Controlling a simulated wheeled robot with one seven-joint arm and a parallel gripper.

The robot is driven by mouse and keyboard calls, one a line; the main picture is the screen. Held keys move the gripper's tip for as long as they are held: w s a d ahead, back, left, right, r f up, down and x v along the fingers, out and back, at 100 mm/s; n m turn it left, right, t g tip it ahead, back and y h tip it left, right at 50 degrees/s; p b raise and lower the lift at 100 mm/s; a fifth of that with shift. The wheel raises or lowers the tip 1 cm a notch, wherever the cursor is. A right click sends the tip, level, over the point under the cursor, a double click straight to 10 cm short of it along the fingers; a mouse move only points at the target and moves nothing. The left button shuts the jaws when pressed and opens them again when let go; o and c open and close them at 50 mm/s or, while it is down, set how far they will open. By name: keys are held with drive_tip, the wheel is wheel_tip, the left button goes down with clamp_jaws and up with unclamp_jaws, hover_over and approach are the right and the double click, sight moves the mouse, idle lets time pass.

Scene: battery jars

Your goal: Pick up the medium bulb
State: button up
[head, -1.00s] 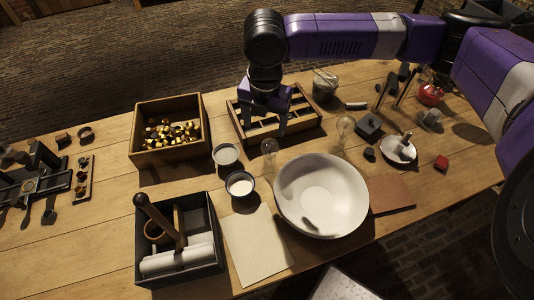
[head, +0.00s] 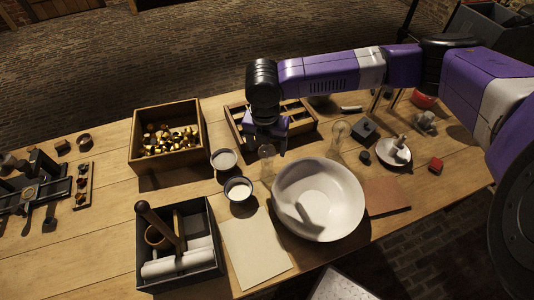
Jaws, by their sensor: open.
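Two clear glass bulbs show on the wooden table. One bulb (head: 266,156) stands between the small cups and the white bowl. The other bulb (head: 340,132) stands behind the bowl, to the right, and looks somewhat larger. I cannot tell from size alone which is the medium one. My gripper (head: 268,147) points down with its jaws open and empty. In the picture it is right over the left bulb and partly covers its top. Its height above the bulb is hard to judge.
The white bowl (head: 318,215) is close on the right, and two small cups (head: 239,189) are on the left. A slotted wooden tray (head: 303,127) lies behind my gripper. A box of brass pieces (head: 168,142) and a dark tool box (head: 205,270) stand left.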

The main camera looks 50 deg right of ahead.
clamp_jaws()
drive_tip(key=shift+r, duration=0.1)
